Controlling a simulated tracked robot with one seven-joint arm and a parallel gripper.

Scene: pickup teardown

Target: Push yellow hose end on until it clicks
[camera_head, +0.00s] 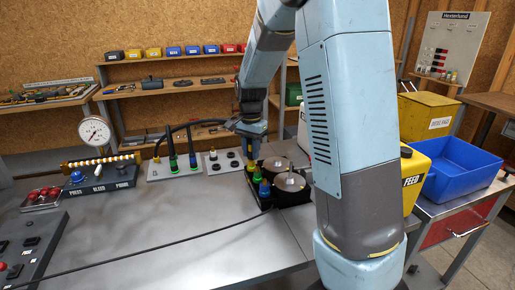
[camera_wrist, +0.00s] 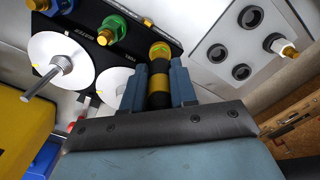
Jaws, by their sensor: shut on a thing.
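My gripper (camera_wrist: 160,88) is shut on the yellow hose end (camera_wrist: 158,98), a black cylinder with a yellow band, in the wrist view. Beyond its far end is the yellow-collared port (camera_wrist: 159,49), in line with it. I cannot tell whether the hose end is fully seated. The port sits on a black block (camera_wrist: 130,54), beside a green-collared port (camera_wrist: 113,30) and a blue-collared one (camera_wrist: 52,5). In the head view, my gripper (camera_head: 253,142) is low over the block's far end, near the green port (camera_head: 257,178) and blue port (camera_head: 264,189).
Two round discs (camera_head: 290,182) with upright stems stand beside the ports. Left of the block are a white plate (camera_head: 222,162) with a brass fitting and a holder with upright hoses (camera_head: 192,155). A dark hose (camera_head: 200,122) arches toward my gripper.

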